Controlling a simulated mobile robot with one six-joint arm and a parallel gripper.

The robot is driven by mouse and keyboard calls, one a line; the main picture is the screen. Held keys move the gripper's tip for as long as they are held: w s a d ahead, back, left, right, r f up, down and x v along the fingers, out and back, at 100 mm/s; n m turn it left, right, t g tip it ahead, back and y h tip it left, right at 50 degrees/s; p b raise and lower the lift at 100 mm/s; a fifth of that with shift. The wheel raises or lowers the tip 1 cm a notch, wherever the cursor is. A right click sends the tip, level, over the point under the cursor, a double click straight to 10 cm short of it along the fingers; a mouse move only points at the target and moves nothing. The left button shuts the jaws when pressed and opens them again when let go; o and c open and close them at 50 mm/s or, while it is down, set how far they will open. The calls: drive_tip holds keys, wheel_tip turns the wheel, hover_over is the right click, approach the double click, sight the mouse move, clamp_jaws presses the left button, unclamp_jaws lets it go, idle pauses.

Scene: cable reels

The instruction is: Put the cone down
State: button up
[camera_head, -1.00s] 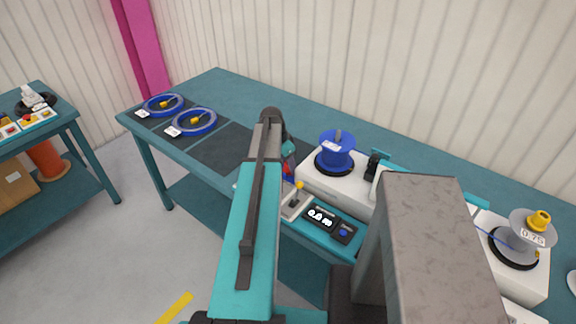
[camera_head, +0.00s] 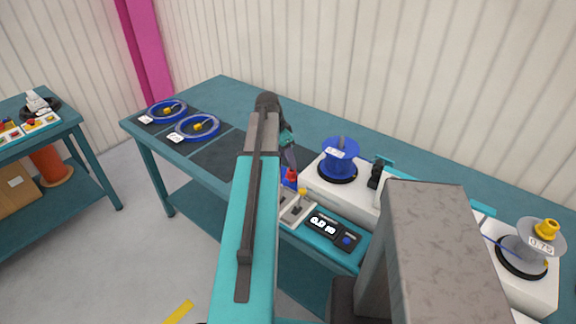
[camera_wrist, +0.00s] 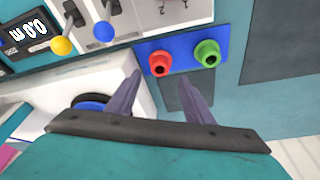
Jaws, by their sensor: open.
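A red cone (camera_wrist: 159,63) and a green cone (camera_wrist: 207,54) stand side by side on a blue plate (camera_wrist: 180,45) in the wrist view. The red cone also shows in the head view (camera_head: 291,176), partly behind my arm. The green cone is hidden there. My gripper (camera_wrist: 160,77) is open, its two dark fingers apart with nothing held between them. In the picture the red cone lies just beyond the gap between the fingertips. In the head view my gripper (camera_head: 288,155) is above the bench. A yellow cone (camera_head: 547,229) sits on the grey reel (camera_head: 533,242) at right.
A blue reel (camera_head: 340,158) stands on a white machine beside my gripper. A control panel with levers and a display (camera_head: 323,224) is at the front edge. Two blue rings (camera_head: 197,127) lie on dark mats at left. The bench's rear is mostly clear.

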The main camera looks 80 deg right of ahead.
drive_tip(key=shift+b+v, duration=0.35)
drive_tip(key=shift+v, duration=1.8)
